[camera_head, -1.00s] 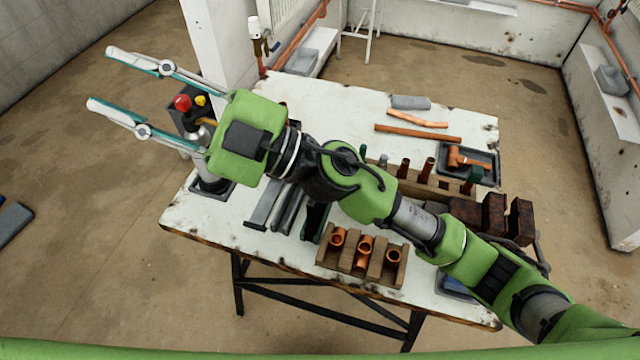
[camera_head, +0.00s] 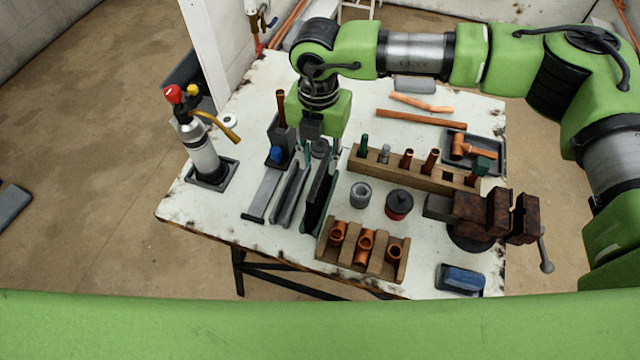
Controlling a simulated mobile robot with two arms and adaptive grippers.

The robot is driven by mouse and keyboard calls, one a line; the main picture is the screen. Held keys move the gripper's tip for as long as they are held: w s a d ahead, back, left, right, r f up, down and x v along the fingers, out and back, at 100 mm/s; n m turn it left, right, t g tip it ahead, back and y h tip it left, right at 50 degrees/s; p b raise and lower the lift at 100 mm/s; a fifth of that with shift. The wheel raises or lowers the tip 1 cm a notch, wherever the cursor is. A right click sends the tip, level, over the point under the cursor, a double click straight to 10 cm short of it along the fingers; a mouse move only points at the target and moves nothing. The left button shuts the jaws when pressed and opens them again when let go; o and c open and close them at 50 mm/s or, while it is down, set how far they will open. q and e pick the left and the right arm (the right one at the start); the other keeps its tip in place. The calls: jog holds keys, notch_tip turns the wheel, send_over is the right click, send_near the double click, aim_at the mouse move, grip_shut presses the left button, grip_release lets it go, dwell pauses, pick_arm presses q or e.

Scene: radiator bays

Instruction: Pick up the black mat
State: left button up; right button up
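What looks like the black mat (camera_head: 319,188) is a thin dark sheet standing on edge among upright flat pieces in a rack on the workbench (camera_head: 225,215). My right gripper (camera_head: 322,150) points down over the far end of these pieces. Its fingers show as thin teal slivers set apart, so it looks open. The wrist hides part of the fingers, and I cannot tell whether they touch the mat. My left gripper is not in view.
A gas torch (camera_head: 200,150) stands left of the rack. A wooden block with copper fittings (camera_head: 362,250), a grey cylinder (camera_head: 360,194), a red-and-black tin (camera_head: 399,204) and a rusty vise (camera_head: 482,212) stand to the right. The bench's front left corner is clear.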

aim_at(319, 171)
notch_tip(319, 171, down, 4)
jog(key=shift+r+p, duration=0.1)
jog(key=shift+p, duration=0.25)
jog(key=shift+s+f+p, duration=0.15)
jog(key=shift+f+p, duration=0.25)
jog(key=f, duration=0.1)
jog(key=f+p, duration=0.2)
jog(key=shift+s+d+f, duration=0.1)
jog(key=shift+s+f, duration=0.15)
jog(key=shift+f, duration=0.65)
grip_shut()
